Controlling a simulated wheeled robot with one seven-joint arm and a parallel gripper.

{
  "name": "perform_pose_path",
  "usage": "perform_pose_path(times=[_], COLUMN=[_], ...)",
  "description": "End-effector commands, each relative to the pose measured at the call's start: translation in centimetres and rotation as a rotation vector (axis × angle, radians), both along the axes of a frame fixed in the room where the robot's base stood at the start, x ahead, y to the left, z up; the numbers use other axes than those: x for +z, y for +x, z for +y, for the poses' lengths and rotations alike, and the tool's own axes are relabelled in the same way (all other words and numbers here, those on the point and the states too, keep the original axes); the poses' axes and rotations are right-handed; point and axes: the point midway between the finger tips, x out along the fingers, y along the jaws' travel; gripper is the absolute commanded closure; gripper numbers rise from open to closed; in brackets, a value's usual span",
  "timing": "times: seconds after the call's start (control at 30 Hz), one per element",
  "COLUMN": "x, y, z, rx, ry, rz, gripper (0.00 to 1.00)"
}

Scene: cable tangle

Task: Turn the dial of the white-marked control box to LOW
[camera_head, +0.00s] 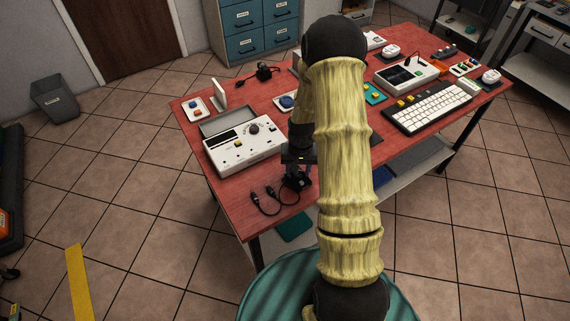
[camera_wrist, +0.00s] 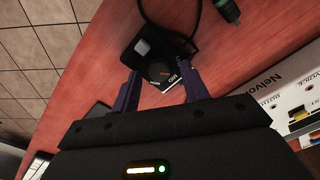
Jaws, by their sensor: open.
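A second pale box (camera_head: 407,74) with a dark screen stands further right; I cannot tell which is the white-marked one. My gripper (camera_wrist: 158,88) is open above the table, to the right of the near box. A small black block (camera_wrist: 150,52) with a grey square and printed text lies by its fingertips; contact is unclear. The white box's lettered edge (camera_wrist: 280,100) shows at right in the wrist view. The dial setting is unreadable.
A cable (camera_wrist: 188,40) runs from the black block. A keyboard (camera_head: 432,107) lies at right. My arm hides the table's middle.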

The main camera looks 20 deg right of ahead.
Motion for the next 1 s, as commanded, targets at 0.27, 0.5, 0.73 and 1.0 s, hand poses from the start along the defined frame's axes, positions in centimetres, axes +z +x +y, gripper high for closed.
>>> perform_pose_path(times=[0.27,0.5,0.73,1.0], x=[0.0,3.8,7.5,11.9], y=[0.0,0.0,-0.1,-0.1], z=[0.0,-0.1,0.0,-0.2], rx=[-0.323,-0.341,-0.335,-0.336], ry=[-0.001,-0.001,0.000,-0.001], rz=[-0.001,-0.005,-0.004,-0.006], gripper=[0.55,0.55,0.55,0.55])
